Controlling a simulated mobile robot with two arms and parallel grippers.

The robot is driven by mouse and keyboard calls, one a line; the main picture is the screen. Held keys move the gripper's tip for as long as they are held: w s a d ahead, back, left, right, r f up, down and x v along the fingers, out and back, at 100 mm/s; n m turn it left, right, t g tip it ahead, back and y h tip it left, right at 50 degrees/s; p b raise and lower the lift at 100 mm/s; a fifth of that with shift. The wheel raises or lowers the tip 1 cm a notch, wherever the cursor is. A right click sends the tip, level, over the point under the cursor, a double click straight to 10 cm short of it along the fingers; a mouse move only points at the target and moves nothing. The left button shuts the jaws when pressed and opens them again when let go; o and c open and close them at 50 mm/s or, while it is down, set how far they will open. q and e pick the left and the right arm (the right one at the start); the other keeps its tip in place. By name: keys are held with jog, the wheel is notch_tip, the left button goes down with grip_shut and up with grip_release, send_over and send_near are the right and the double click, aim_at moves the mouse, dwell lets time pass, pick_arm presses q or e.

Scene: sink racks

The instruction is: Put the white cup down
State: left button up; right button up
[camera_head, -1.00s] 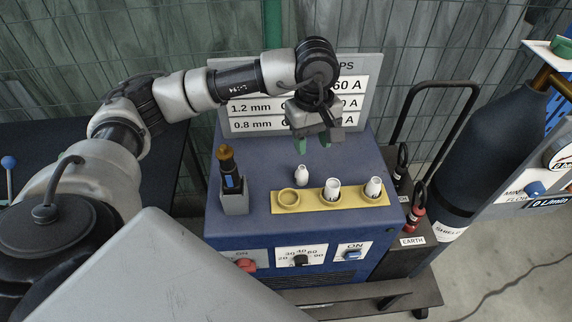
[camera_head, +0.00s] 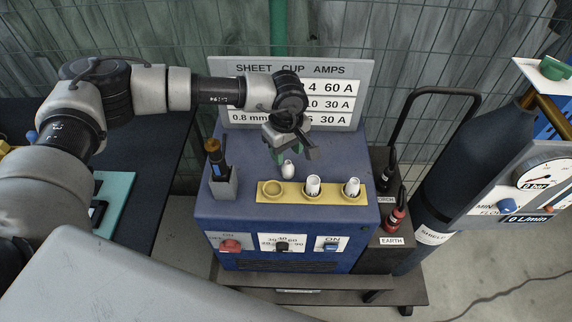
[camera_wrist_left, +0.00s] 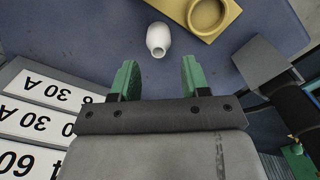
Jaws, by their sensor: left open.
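A small white cup (camera_head: 288,169) stands on the blue machine top, just behind the yellow tray (camera_head: 333,199) and outside its rings. It also shows in the left wrist view (camera_wrist_left: 158,38), ahead of the fingertips and apart from them. Two more white cups, a middle one (camera_head: 313,186) and a right one (camera_head: 352,187), stand in the tray's middle and right rings. The left ring (camera_head: 271,188) is empty. My left gripper (camera_head: 276,157) is just behind the loose cup. Its green fingers (camera_wrist_left: 158,75) are apart with nothing between them. My right gripper is not in view.
A torch in a grey holder (camera_head: 223,187) stands left of the tray. A sign board (camera_head: 290,95) rises behind the machine. A dark gas cylinder (camera_head: 460,165) and a cart handle are on the right. A dark table (camera_head: 150,135) is on the left.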

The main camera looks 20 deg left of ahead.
aim_at(287, 162)
pick_arm(q)
notch_tip(287, 162, down, 5)
jog(key=shift+d+r+p, duration=0.1)
jog(key=shift+d+p, duration=0.05)
jog(key=shift+p, duration=1.1)
jog(key=shift+f, duration=0.4)
jog(key=c, duration=0.7)
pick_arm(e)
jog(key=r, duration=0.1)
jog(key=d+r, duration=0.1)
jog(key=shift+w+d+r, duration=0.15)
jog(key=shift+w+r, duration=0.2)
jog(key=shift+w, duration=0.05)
pick_arm(q)
jog(key=shift+c, duration=0.2)
